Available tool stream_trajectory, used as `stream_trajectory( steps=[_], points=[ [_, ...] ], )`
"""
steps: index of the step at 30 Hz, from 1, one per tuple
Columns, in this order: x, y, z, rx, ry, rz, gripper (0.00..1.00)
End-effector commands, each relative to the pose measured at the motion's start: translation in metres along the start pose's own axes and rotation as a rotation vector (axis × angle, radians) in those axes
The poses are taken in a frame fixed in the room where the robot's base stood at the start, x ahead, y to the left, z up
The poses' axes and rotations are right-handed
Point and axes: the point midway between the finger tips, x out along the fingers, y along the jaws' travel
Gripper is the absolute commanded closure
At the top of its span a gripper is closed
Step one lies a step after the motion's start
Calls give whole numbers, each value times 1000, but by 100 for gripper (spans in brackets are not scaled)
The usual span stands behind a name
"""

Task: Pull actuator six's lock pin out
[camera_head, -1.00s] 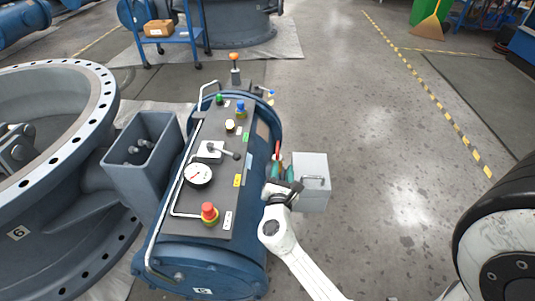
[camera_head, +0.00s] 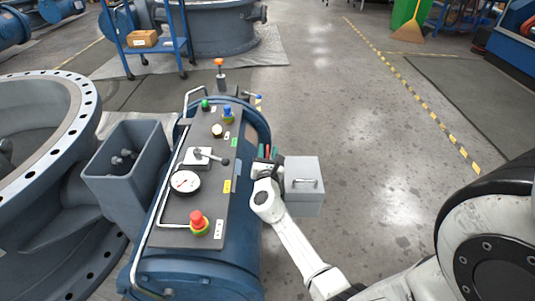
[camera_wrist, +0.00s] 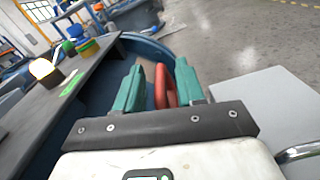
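The blue cylindrical actuator (camera_head: 200,272) lies in the middle of the head view, with a dark control panel (camera_head: 212,205) on top. My gripper (camera_head: 268,154) is at the right side of its far half. In the wrist view the two teal fingers of my gripper (camera_wrist: 160,88) stand apart, with a red looped piece (camera_wrist: 164,84) between them. The red piece also shows as a small red spot in the head view. I cannot tell whether it is the lock pin. Small gaps seem to show beside it, and its lower part is hidden by my gripper.
A grey box with a handle (camera_head: 303,185) is close to the right of my gripper. The panel carries a gauge (camera_head: 185,182), a lever (camera_head: 208,155) and a red button (camera_head: 199,222). An orange-topped post (camera_head: 219,70) stands beyond the far end. Open floor is on the right.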

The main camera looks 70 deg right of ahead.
Motion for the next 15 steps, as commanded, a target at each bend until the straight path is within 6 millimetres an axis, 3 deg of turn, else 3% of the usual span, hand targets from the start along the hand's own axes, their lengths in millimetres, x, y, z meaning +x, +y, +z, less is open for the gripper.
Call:
stream_trajectory(
  steps=[8,15],
  points=[
    [2,0,0,0,1,0,62],
    [1,0,0,0,1,0,83]
  ],
)
